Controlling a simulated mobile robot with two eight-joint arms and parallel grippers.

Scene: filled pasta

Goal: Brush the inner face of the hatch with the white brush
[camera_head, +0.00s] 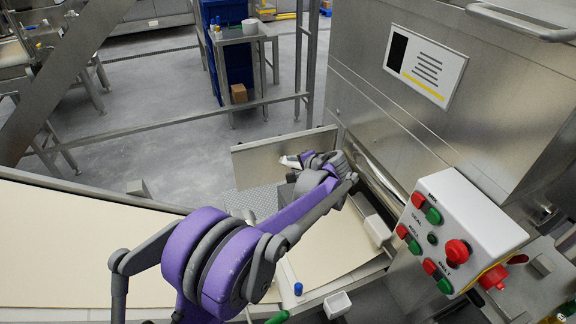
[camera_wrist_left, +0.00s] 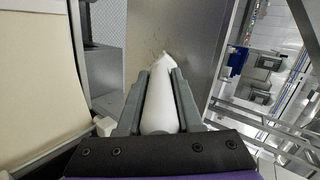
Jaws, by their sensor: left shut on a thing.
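My left gripper (camera_head: 296,161) reaches across the belt to the open hatch (camera_head: 262,153), a flat metal panel standing at the far end of the belt. It is shut on the white brush (camera_wrist_left: 162,100), which also shows as a small white piece in the head view (camera_head: 288,161). In the left wrist view the gripper's fingers (camera_wrist_left: 160,98) clasp the brush on both sides. The brush tip points at the hatch face (camera_wrist_left: 185,25), close to some dark specks on it; I cannot tell whether it touches. My right gripper is not in view.
A control box (camera_head: 455,228) with red and green buttons stands at the right, beside a large steel machine (camera_head: 440,110). Cream belts (camera_head: 80,245) lie left and below the hatch. A blue-topped item (camera_head: 298,289) and a small white container (camera_head: 337,304) are near the front.

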